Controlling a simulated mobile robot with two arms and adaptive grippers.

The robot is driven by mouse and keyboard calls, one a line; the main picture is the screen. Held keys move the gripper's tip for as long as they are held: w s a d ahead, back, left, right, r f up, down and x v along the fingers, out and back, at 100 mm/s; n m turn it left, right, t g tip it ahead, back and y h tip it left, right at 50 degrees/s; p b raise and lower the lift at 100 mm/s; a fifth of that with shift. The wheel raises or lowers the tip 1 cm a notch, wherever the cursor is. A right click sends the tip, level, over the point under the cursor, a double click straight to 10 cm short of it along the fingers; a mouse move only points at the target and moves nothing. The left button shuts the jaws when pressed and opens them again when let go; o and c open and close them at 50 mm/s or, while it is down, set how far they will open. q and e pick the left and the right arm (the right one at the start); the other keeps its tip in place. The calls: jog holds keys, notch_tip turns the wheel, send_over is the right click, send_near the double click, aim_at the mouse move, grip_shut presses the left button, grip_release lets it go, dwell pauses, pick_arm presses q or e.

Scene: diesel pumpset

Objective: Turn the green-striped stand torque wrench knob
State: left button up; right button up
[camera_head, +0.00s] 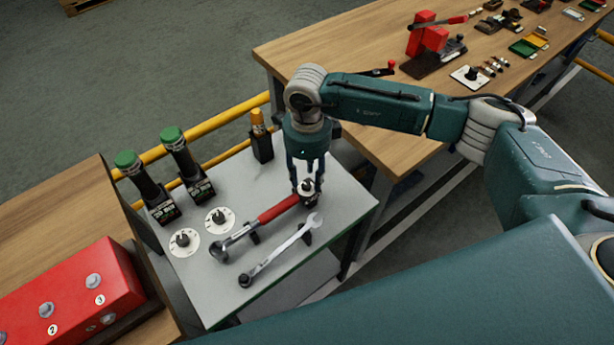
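A torque wrench (262,220) with a red handle lies on the grey stand (195,267), which has a green stripe along its front edge. A small dark and silver knob (308,190) is at the handle's upper right end. My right gripper (308,188) points down over this end. Its two fingers are apart, one on each side of the knob, and partly hide it. I cannot tell whether they touch it. My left gripper is not in view.
A combination wrench (283,250) lies close in front of the torque wrench. Two dial knobs (185,240) (219,219), two green-topped tools (146,183) (186,162) and an orange-topped tool (260,135) share the stand. A red block (75,292) is at left. A yellow rail (215,122) runs behind.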

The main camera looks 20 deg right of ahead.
aim_at(307, 187)
notch_tip(307, 187, down, 2)
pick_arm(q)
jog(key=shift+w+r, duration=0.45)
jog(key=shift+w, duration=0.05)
pick_arm(e)
jog(key=shift+f, duration=0.4)
